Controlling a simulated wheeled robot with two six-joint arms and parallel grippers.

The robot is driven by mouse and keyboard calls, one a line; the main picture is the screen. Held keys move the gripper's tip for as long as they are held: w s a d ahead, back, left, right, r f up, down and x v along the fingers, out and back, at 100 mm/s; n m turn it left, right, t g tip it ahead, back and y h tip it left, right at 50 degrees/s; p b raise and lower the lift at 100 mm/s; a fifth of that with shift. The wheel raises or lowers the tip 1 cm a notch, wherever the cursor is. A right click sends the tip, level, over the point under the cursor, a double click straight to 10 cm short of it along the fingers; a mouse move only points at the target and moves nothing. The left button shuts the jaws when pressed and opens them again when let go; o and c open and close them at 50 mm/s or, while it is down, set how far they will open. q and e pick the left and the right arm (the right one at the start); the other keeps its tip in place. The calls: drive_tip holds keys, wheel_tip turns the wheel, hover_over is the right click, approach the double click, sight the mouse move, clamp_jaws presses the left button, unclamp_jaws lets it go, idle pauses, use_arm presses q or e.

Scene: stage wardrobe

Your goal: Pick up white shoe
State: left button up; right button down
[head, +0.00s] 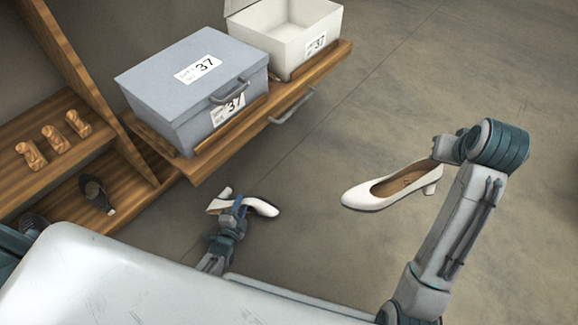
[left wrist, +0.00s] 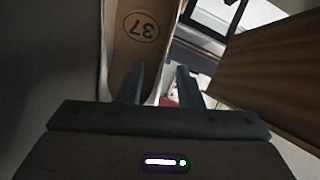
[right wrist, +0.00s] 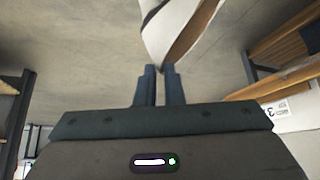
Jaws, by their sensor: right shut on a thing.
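One white heeled shoe (head: 395,188) is at the right of the head view, held by its heel end at my right gripper (right wrist: 160,72). Its white side also shows in the right wrist view (right wrist: 165,28), just past fingertips that are close together. A second white shoe (head: 262,208) is near the middle, with my left gripper (head: 240,204) over it. In the left wrist view, its brown insole marked 37 (left wrist: 130,50) shows upside down. The left fingers are apart, with the shoe's side edge running between them. My gripper hides part of this shoe.
A closed grey-blue box marked 37 (head: 178,75) and an open white box marked 37 (head: 285,25) stand on a wooden shelf (head: 215,150). A wooden rack at left holds several wooden pieces (head: 55,138) and a dark shoe (head: 97,193). The floor at right is clear.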

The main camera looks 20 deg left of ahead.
use_arm(q)
clamp_jaws()
drive_tip(key=shift+r, duration=0.1)
